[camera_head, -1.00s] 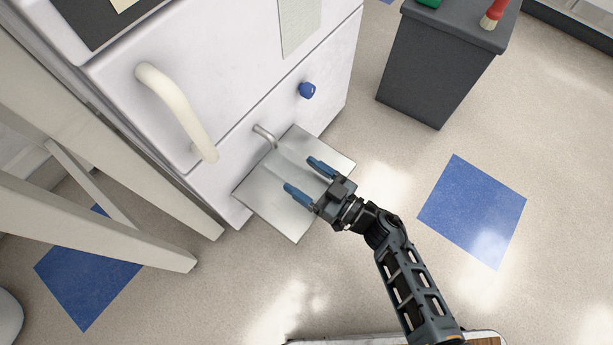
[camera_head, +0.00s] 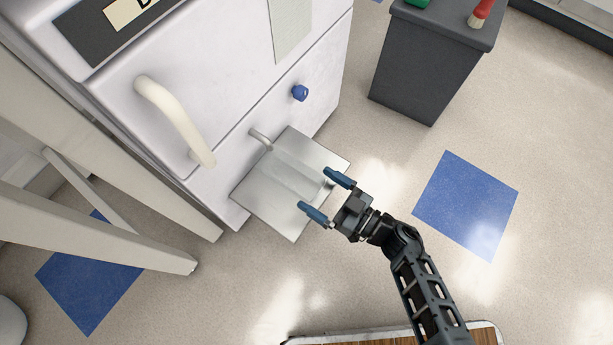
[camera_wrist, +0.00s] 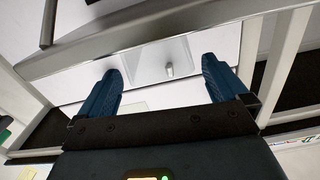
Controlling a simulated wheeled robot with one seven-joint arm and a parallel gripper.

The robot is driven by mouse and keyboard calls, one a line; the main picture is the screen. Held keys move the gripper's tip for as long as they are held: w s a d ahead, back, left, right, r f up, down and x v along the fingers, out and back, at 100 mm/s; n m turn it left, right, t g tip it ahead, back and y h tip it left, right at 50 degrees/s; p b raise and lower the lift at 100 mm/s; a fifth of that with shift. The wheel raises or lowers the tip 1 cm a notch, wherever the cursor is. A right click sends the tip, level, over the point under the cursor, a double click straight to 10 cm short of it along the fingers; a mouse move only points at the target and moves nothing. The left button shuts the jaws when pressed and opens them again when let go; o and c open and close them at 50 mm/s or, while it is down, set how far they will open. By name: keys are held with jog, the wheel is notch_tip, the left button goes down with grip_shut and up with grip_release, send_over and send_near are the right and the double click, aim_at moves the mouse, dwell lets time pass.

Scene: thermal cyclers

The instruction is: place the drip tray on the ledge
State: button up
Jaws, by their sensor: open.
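A silver metal ledge (camera_head: 268,207) sticks out from the foot of the white machine, under a small metal spout (camera_head: 261,139). The drip tray (camera_head: 296,178) looks like a shallow silver piece lying flat on it; its outline is hard to tell from the ledge. In the wrist view, the tray (camera_wrist: 148,66) is a grey panel with a small peg (camera_wrist: 168,70) standing between my fingers. My gripper (camera_head: 326,196) is open and empty at the ledge's outer edge, pointing toward the machine. The fingers (camera_wrist: 164,90) show no contact with the peg.
The white machine has a cream handle (camera_head: 175,118) and a blue knob (camera_head: 300,93) above the ledge. A pale frame leg (camera_head: 110,235) stands at left. A dark grey cabinet (camera_head: 425,65) stands at upper right. The floor right of my gripper is clear.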

jog(key=p+v, duration=0.1)
jog(key=v, duration=0.5)
jog(key=shift+s+d, duration=0.15)
jog(key=shift+d, duration=0.05)
jog(key=shift+s, duration=0.1)
jog(key=s+d+r+m+t+h, duration=0.1)
jog(key=s+d+r+m+h, duration=0.2)
jog(key=s+r, duration=0.4)
jog(key=s+d+r+m+t+h, duration=0.1)
jog(key=s+d+r+m+h, duration=0.2)
jog(key=r, duration=1)
jog(key=s+d+r+m+t+h, duration=0.1)
jog(key=s+d+r+m+h, duration=0.2)
jog(key=s, duration=1)
notch_tip(320, 180, up, 7)
jog(key=d+h, duration=0.2)
jog(key=h, duration=0.3)
jog(key=shift+d+t, duration=0.2)
jog(key=shift+t, duration=0.2)
jog(key=shift+f, duration=0.15)
